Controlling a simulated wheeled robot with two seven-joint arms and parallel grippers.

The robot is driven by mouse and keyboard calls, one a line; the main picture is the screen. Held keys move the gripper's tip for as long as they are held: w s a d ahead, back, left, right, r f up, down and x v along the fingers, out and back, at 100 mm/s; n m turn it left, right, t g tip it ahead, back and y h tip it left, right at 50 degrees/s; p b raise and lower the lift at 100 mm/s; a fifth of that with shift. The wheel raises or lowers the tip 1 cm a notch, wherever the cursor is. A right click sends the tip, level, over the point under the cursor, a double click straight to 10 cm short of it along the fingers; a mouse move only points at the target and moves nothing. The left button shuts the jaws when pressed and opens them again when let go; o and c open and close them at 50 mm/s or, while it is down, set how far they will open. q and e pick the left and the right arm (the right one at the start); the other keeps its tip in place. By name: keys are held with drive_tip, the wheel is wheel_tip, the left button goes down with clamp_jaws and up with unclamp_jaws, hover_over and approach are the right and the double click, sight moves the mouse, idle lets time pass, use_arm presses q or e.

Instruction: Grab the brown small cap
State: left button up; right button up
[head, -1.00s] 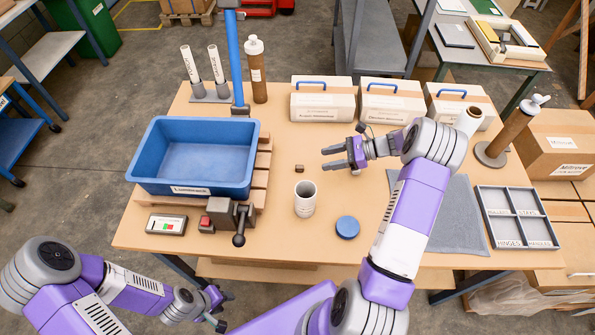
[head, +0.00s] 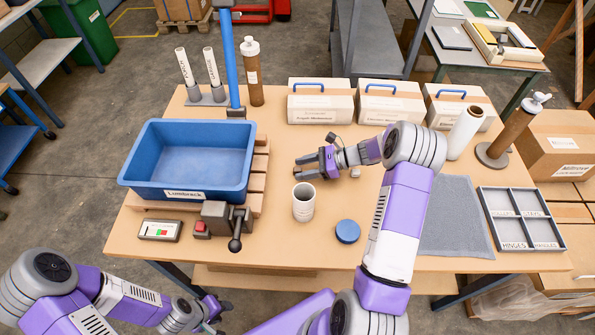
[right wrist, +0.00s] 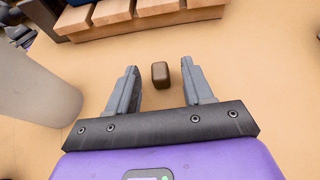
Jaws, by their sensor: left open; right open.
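The small brown cap (right wrist: 160,75) sits on the bare tabletop in the right wrist view. My left gripper (head: 222,315) is open and empty, in front of the table's near edge.
An open white cylinder (head: 303,205) stands close in front of the right gripper; it also shows in the right wrist view (right wrist: 38,95). A blue round lid (head: 347,231) lies nearer. The blue bin (head: 190,188) on wooden slats (head: 262,165) is to the left. Cases (head: 320,108) line the back.

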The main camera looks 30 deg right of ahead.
clamp_jaws()
